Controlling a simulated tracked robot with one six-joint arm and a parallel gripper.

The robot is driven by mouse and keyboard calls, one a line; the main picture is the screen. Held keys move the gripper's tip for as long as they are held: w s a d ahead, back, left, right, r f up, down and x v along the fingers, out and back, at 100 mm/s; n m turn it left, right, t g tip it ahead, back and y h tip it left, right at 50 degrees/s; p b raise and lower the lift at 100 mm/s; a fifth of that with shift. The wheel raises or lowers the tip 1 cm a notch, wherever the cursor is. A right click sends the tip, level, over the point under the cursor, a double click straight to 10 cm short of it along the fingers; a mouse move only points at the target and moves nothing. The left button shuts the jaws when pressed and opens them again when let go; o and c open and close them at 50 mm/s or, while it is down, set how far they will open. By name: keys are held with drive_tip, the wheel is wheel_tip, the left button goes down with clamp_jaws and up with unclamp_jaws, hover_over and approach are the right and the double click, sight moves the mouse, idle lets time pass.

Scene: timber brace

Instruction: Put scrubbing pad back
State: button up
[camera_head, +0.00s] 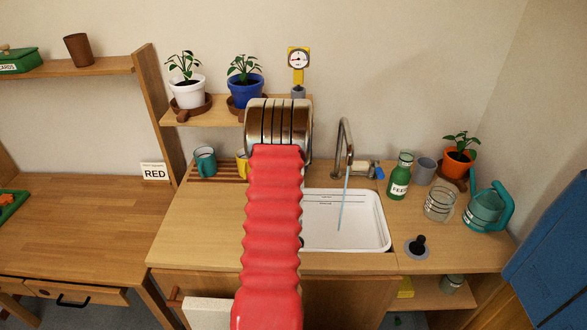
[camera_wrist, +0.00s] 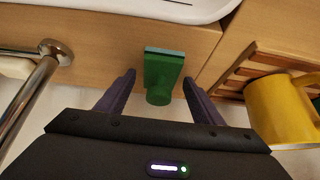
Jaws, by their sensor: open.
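A green, block-like thing (camera_wrist: 163,72) with a narrower round end and a pale blue-grey edge shows in the wrist view; it looks like the scrubbing pad, but I cannot be sure. It is at the wooden counter beside the white sink. My gripper (camera_wrist: 159,76) is open, with one dark finger on each side of it. The right finger is very close to it; a small gap shows at the left finger. I cannot tell whether either touches. In the head view my red arm hides this thing and my gripper.
The white sink (camera_head: 370,222) has a tap (camera_head: 345,140) behind it. A teal mug (camera_head: 204,161) is on the rack. A green bottle (camera_head: 399,178) and glass jar (camera_head: 439,203) stand right.

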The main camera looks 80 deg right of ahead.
drive_tip(key=v, duration=1.1)
drive_tip(key=shift+a+r, duration=0.2)
drive_tip(key=shift+r, duration=0.1)
idle(0.6)
